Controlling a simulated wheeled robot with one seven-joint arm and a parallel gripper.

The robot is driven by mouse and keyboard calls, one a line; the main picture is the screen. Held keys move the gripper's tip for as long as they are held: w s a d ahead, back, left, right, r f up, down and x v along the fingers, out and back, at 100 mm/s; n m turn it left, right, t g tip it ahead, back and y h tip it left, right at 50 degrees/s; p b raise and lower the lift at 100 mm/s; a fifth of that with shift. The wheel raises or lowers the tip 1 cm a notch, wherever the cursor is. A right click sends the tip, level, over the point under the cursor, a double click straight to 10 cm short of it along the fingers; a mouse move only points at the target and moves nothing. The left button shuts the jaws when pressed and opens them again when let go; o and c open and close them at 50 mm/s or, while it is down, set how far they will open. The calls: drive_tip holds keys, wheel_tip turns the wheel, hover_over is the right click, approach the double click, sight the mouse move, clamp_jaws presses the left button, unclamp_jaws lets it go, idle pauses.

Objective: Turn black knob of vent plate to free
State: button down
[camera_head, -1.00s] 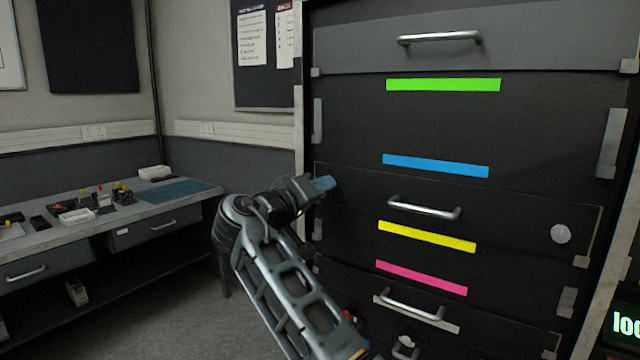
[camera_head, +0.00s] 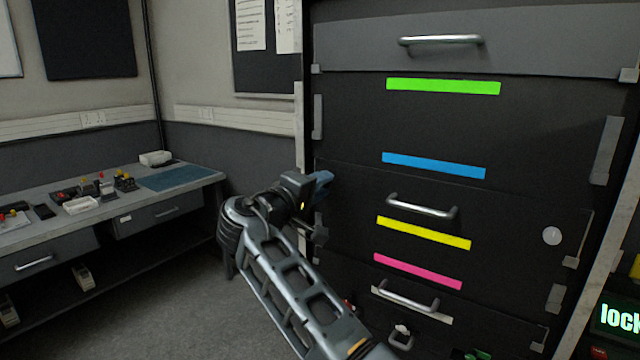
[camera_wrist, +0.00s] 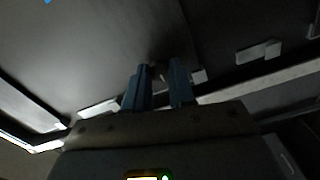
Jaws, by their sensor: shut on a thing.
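My gripper (camera_head: 322,186) is at the left edge of the dark rack front, level with the panel with a bar handle (camera_head: 422,207). In the wrist view its two blue fingers (camera_wrist: 160,82) stand a little apart, closed on a small dark thing between their tips. I take this to be the black knob (camera_wrist: 158,76); it is mostly hidden by the fingers. In the head view the knob is hidden behind the gripper. I cannot tell the knob's setting or make out which panel is the vent plate.
The panels carry green, blue, yellow and pink strips (camera_head: 443,87). A pale round disc (camera_head: 551,236) sits at the right of the handled panel. A lower handle (camera_head: 408,299) is below. A lit green sign (camera_head: 620,316) is at the lower right. A workbench (camera_head: 205,177) stands left, with open floor between.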

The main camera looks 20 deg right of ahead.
drive_tip(key=shift+f, duration=0.1)
drive_tip(key=c, duration=0.9)
unclamp_jaws()
drive_tip(key=shift+c, duration=0.2)
drive_tip(key=b+v, duration=0.1)
drive_tip(key=v, duration=0.7)
drive_tip(key=shift+b, duration=0.35)
